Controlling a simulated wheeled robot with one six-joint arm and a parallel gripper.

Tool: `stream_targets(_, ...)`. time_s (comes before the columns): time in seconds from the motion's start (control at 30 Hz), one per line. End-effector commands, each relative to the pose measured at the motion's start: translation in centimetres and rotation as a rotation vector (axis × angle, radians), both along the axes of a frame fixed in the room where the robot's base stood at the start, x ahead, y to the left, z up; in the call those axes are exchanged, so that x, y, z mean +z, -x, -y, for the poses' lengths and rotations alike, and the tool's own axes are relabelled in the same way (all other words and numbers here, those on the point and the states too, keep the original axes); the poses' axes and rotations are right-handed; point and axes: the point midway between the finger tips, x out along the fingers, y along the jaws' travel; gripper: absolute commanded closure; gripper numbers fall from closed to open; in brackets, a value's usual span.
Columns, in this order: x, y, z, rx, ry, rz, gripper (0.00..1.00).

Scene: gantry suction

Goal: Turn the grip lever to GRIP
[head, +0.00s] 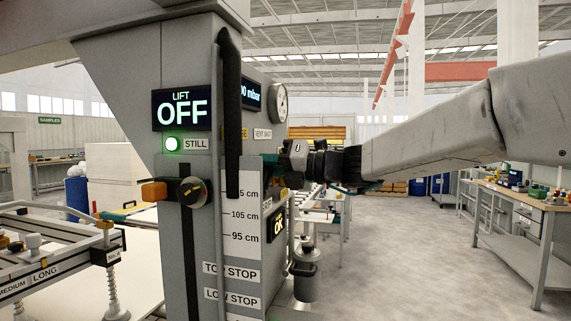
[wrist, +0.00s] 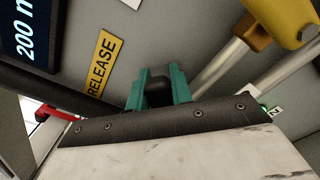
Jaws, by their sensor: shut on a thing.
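My gripper (head: 271,159) reaches in from the right to the side face of the grey column in the head view. In the wrist view its teal fingers (wrist: 158,88) are shut on a dark rounded handle (wrist: 158,92), which looks like the grip lever. Most of the handle is hidden behind the fingers and my wrist. A yellow RELEASE label (wrist: 104,63) is on the panel to the left of the fingers. No GRIP label can be read, so I cannot tell the lever's exact angle.
A yellow part (wrist: 275,20) with grey rods lies right of the fingers, and a red part (wrist: 60,110) at left. A workbench (head: 515,210) stands right; floor between is clear.

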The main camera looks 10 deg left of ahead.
Motion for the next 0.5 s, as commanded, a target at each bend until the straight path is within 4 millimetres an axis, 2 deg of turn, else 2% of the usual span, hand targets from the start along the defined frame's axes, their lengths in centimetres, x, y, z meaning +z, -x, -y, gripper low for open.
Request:
stream_targets(0.13, -0.16, 0.29, -0.66, 0.01, 0.0, -0.012, 1.0)
stream_targets(0.43, -0.15, 0.3, -0.66, 0.011, -0.001, -0.013, 1.0)
stream_targets(0.47, -0.15, 0.31, -0.65, 0.011, -0.001, -0.013, 0.76)
stream_targets(0.5, -0.15, 0.29, -0.64, 0.01, -0.001, -0.013, 0.64)
